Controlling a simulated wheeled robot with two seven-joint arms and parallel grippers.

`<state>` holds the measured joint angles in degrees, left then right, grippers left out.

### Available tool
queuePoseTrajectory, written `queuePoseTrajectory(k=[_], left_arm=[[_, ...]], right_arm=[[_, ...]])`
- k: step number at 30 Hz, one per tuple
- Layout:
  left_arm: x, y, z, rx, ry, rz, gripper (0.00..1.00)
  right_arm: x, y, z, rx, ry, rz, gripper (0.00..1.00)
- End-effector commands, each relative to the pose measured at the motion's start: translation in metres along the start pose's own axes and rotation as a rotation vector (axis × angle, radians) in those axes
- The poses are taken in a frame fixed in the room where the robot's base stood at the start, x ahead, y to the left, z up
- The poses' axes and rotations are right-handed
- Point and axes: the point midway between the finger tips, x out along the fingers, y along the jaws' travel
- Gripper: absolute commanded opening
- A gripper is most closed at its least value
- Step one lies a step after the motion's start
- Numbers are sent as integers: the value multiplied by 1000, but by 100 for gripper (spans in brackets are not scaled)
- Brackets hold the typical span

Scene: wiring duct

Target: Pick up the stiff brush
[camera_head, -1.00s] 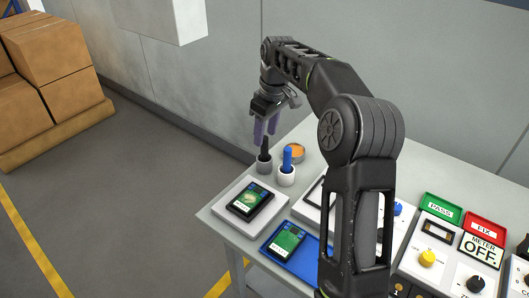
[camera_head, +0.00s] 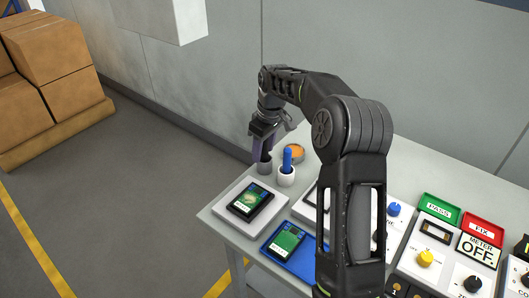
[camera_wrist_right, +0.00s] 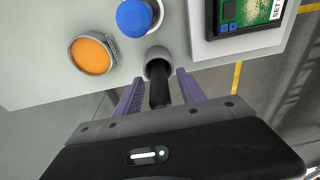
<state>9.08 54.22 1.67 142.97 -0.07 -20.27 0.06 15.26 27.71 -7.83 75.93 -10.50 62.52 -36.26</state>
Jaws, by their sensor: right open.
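A black-handled tool (camera_wrist_right: 159,92) stands upright in a grey cup (camera_wrist_right: 156,62); the cup also shows in the head view (camera_head: 264,167). A blue-handled tool (camera_head: 287,158) stands in a white cup (camera_head: 286,177) beside it. Only the handles show, so I cannot tell from bristles which is the stiff brush. My right gripper (camera_wrist_right: 160,92) is open, with one purple finger on each side of the black handle, and the fingers look apart from it. In the head view the right gripper (camera_head: 261,146) is over the grey cup and hides most of the handle. My left gripper is not in view.
An orange-topped round tin (camera_head: 294,150) sits behind the cups. A dark device (camera_head: 251,200) lies on a white pad in front, and another (camera_head: 286,243) on a blue tray. Control boxes and PASS (camera_head: 440,208) and FIX (camera_head: 484,229) trays fill the right side.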

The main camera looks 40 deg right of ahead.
Motion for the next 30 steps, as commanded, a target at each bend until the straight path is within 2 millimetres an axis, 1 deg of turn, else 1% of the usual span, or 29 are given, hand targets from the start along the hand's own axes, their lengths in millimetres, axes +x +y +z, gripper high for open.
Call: queuePoseTrajectory(k=[15,30], left_arm=[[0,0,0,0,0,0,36],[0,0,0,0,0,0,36]], right_arm=[[0,0,0,0,-1,0,47],[0,0,0,0,-1,0,6]])
